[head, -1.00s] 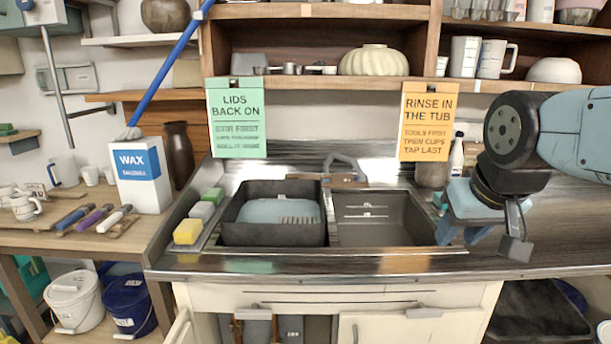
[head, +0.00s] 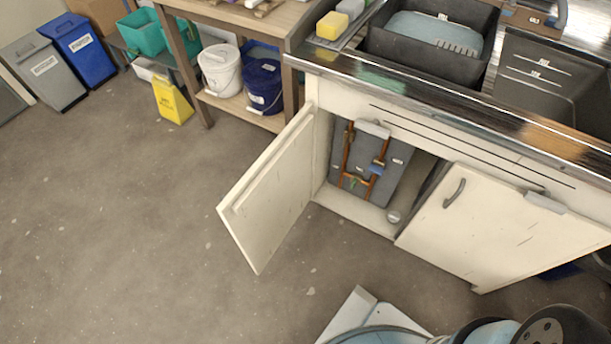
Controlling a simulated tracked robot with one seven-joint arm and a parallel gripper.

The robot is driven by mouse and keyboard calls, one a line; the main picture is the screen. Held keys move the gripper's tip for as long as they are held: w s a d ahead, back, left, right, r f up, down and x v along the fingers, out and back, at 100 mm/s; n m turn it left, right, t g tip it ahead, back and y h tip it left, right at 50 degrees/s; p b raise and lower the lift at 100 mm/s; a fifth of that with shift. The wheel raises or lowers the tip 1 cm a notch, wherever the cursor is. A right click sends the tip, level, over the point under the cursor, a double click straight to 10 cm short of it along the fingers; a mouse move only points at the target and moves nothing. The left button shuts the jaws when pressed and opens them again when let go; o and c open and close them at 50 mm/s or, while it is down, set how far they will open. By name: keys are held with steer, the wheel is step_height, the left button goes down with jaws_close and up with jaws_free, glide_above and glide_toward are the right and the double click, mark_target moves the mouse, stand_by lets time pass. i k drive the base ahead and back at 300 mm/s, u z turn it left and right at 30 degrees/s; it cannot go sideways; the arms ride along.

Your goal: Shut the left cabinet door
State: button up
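The left cabinet door (head: 268,190) is cream coloured and stands wide open under the sink counter. It swings out to the left into the room, and its inner face is toward me. Behind it the cabinet interior shows a grey panel with copper pipes (head: 360,165). The right cabinet door (head: 515,230), with a grey curved handle (head: 454,193), looks shut or nearly shut. My gripper is not in view now; only parts of my own body show at the bottom right.
The floor (head: 130,230) left of and in front of the open door is clear. A wooden bench with a white bucket (head: 220,70) and a blue bucket (head: 263,85) stands behind the door. A yellow floor sign (head: 172,100) and bins (head: 82,50) are further left. The counter edge (head: 450,108) overhangs the cabinet.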

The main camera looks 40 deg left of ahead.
mark_target(262, 209)
steer(key=z, duration=1.3)
steer(key=k, duration=2.65)
steer(key=u, duration=1.6)
steer(key=i, duration=1.05)
steer(key=u, duration=0.1)
